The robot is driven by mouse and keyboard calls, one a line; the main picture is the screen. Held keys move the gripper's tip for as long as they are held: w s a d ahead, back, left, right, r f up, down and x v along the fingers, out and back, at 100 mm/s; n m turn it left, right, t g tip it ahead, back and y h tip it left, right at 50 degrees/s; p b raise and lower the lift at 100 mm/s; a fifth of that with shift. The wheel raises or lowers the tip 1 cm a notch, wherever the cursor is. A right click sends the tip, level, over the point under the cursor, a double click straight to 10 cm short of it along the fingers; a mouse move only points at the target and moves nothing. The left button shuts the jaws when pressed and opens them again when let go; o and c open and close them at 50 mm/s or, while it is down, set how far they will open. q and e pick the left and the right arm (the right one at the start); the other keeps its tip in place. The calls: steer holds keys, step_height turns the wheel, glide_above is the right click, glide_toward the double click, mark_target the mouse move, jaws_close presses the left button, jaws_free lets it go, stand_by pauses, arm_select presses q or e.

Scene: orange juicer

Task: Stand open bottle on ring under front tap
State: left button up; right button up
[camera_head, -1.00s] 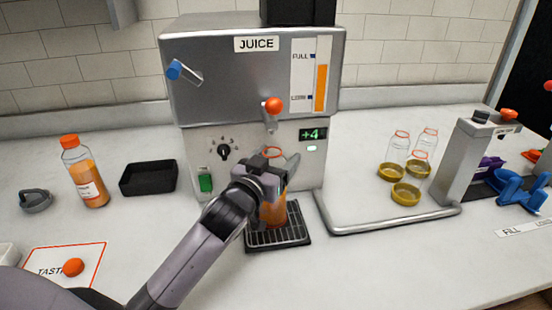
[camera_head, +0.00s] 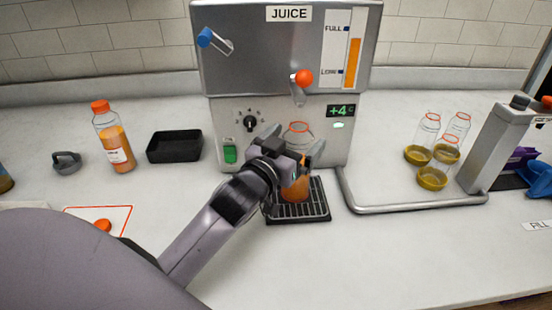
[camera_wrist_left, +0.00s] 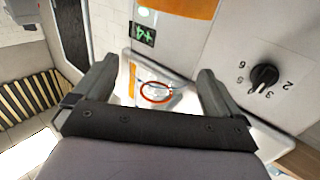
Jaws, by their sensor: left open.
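An open clear bottle (camera_head: 295,187) with an orange rim and orange juice in its lower part stands upright on the black drip tray (camera_head: 322,215), below the front tap (camera_head: 301,82) with the orange knob. Any ring under it is hidden. My left gripper (camera_head: 291,153) is at the bottle's upper part and covers some of it. In the left wrist view its two fingers (camera_wrist_left: 155,80) are spread wide, with the bottle's orange rim (camera_wrist_left: 157,93) between them. My right gripper is not in view.
The juice machine (camera_head: 285,60) rises right behind the bottle. A capped juice bottle (camera_head: 115,140), a grey lid-like piece (camera_head: 67,162) and a black bin (camera_head: 175,147) stand left.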

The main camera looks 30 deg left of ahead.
arm_select(q)
steer(key=s, duration=0.8)
steer(key=shift+s+b, duration=0.3)
steer(key=shift+b, duration=0.05)
steer(key=shift+d, duration=0.1)
